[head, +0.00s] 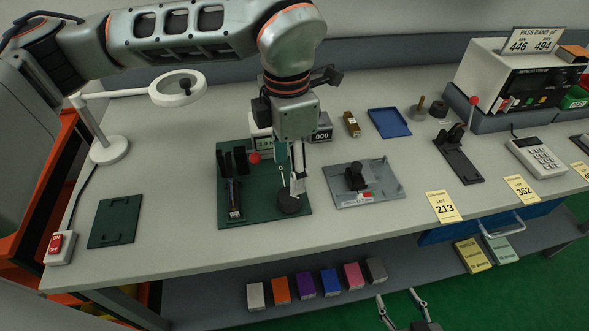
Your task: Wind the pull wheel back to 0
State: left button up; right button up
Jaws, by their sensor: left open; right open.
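The tape payoff stands on a dark green base plate (258,217). It has black uprights (232,162) at its left and a red knob (254,158). A dark round wheel (289,203), apparently the pull wheel, sits at the plate's right front. A small counter (322,136) behind the plate reads 000. My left gripper (297,188) points down at the wheel, open, and partly covers it. I cannot tell whether its fingers touch the wheel. My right gripper (401,302) is open and empty at the bottom edge, in front of the bench.
A grey fixture (385,193) with a black block stands right of the plate. A blue tray (389,122) and a lever press (459,158) are further right. A magnifier lamp (178,88) and a green mat (114,221) are at the left. Several coloured boxes lie on the lower shelf.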

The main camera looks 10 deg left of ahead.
aim_at(289, 195)
pick_arm(q)
jog(key=shift+s+f, duration=0.2)
jog(key=shift+f, duration=3.65)
jog(key=c, duration=1.1)
